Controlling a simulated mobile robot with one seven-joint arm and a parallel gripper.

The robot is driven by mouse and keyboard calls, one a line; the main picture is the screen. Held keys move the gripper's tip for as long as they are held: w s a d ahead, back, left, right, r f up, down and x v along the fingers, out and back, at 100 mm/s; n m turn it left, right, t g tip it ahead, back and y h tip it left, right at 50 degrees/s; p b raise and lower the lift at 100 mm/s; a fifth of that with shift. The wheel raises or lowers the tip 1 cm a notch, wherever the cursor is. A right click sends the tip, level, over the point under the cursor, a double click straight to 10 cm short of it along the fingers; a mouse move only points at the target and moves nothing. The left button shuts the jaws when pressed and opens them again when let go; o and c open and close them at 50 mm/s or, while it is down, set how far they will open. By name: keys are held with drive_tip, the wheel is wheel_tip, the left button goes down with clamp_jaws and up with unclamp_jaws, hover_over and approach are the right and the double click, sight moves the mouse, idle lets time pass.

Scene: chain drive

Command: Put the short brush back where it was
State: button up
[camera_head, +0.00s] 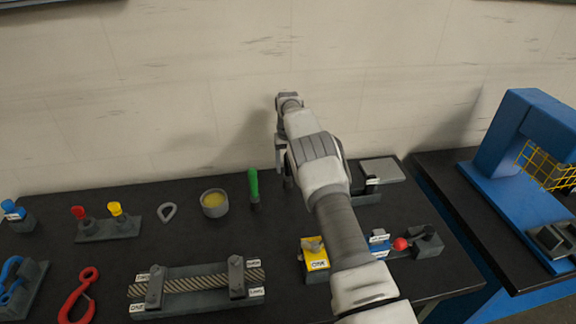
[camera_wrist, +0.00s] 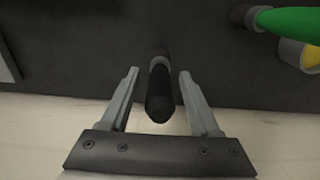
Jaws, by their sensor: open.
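My gripper (camera_head: 284,172) is low over the back of the black table, near the wall; in the wrist view (camera_wrist: 158,78) its two fingers are apart. Between them is a dark, rounded handle with a grey collar, probably a brush (camera_wrist: 160,90), with a visible gap to each finger. In the head view my arm mostly hides it. A green-handled brush (camera_head: 253,188) is left of my gripper; it also shows at the upper right of the wrist view (camera_wrist: 288,20). I cannot tell by length which is the short brush.
A grey cup with yellow contents (camera_head: 214,203) stands left of the green brush. A rope clamp block (camera_head: 200,286), a yellow box (camera_head: 315,256) and a red-knobbed block (camera_head: 427,243) are nearer the front. A blue machine (camera_head: 520,150) stands right. The wall (camera_head: 200,90) is close behind.

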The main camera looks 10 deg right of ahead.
wheel_tip(320, 180, up, 12)
drive_tip(key=shift+r, duration=0.15)
drive_tip(key=s+d+r+t, duration=0.1)
drive_tip(key=s+r, duration=0.4)
drive_tip(key=r, duration=0.5)
drive_tip(key=s+d+r+t, duration=0.1)
drive_tip(key=s+r, duration=0.4)
drive_tip(key=r, duration=0.5)
drive_tip(key=s+r+t, duration=0.1)
drive_tip(key=s+r, duration=0.4)
drive_tip(key=s, duration=0.9)
drive_tip(key=s+a+f+t, duration=0.1)
drive_tip(key=s+f, duration=0.2)
drive_tip(key=s, duration=0.8)
drive_tip(key=s+a+f+t, duration=0.1)
drive_tip(key=s+f, duration=0.3)
drive_tip(key=s, duration=0.7)
drive_tip(key=shift+s+f+t, duration=0.3)
drive_tip(key=shift+d, duration=0.1)
